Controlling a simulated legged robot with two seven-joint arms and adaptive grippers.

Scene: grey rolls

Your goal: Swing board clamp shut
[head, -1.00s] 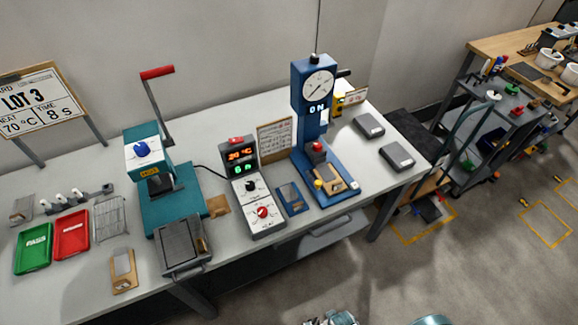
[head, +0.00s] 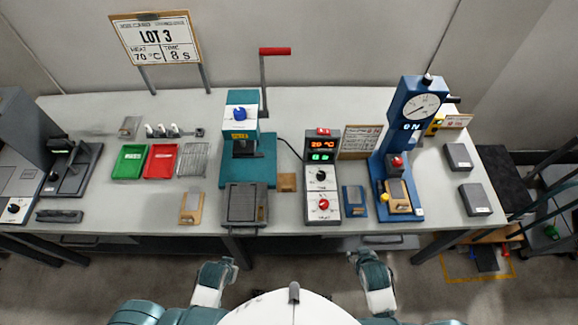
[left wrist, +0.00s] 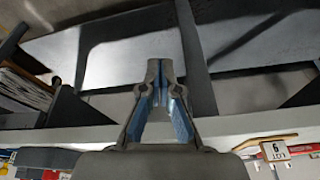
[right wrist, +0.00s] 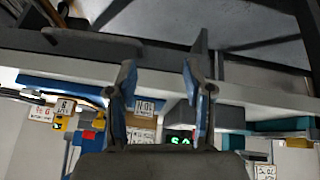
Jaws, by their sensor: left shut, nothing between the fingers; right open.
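I cannot single out the board clamp for sure. Small boards lie on the bench: a tan one with a grey plate (head: 191,207), a blue one (head: 355,201), and a tan one with a grey plate (head: 398,195) on the base of the blue gauge stand (head: 410,125). A yellow knob (head: 385,197) sits beside that last board. My left gripper (left wrist: 160,70) is shut and empty in its wrist view, in front of the bench edge. My right gripper (right wrist: 158,75) is open and empty, also off the bench. Both are apart from all boards.
The grey bench (head: 310,110) holds a teal press (head: 242,125) with a red-handled lever, a control box (head: 322,180), a green tray (head: 130,161), a red tray (head: 161,161) and two grey boxes (head: 475,199). A dark machine (head: 60,165) stands at the left end.

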